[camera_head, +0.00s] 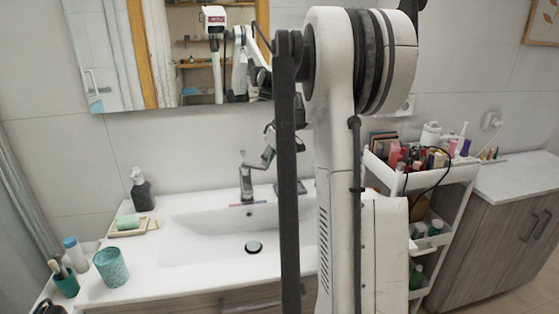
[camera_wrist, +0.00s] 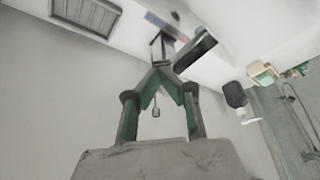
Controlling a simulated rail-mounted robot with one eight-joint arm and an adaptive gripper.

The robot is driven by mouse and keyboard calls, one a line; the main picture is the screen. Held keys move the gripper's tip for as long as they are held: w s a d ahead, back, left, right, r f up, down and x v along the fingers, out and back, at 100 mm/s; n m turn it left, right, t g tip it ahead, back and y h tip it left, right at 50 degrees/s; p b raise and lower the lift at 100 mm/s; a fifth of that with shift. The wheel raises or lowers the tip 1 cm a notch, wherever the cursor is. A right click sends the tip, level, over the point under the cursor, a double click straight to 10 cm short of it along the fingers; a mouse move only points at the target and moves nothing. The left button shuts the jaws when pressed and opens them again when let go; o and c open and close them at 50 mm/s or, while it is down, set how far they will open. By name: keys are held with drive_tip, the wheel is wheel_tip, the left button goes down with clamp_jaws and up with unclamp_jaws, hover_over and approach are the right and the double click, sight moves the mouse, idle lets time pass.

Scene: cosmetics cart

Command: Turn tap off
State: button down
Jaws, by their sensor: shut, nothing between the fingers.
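The chrome tap (camera_head: 246,183) stands at the back of the white sink, with its thin lever on top. In the wrist view the tap (camera_wrist: 196,52) shows as a dark, tilted shape just beyond my fingertips. My gripper (camera_wrist: 158,74) is shut and empty, its green-padded fingers meeting in a point. In the head view my gripper (camera_head: 268,156) is just right of the tap's upper part, partly behind my arm. I cannot tell whether it touches the tap. No water stream is visible below the spout.
The basin (camera_head: 205,228) has a round drain (camera_head: 254,247). A dark soap dispenser (camera_head: 141,190) and soap dish (camera_head: 128,226) stand left of it. A teal cup (camera_head: 111,267) is at front left. A full cosmetics cart (camera_head: 450,177) stands right of my arm. A mirror (camera_head: 190,97) hangs behind.

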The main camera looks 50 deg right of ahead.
drive_tip(key=shift+a, duration=0.15)
drive_tip(key=shift+w+r, duration=0.1)
drive_tip(key=shift+r, duration=0.2)
wheel_tip(320, 180, up, 4)
drive_tip(key=p, duration=0.2)
drive_tip(key=shift+w+r+p, duration=0.15)
drive_tip(key=shift+p, duration=0.2)
drive_tip(key=s+b+v, duration=0.1)
drive_tip(key=v, duration=0.8)
drive_tip(key=shift+f, duration=0.2)
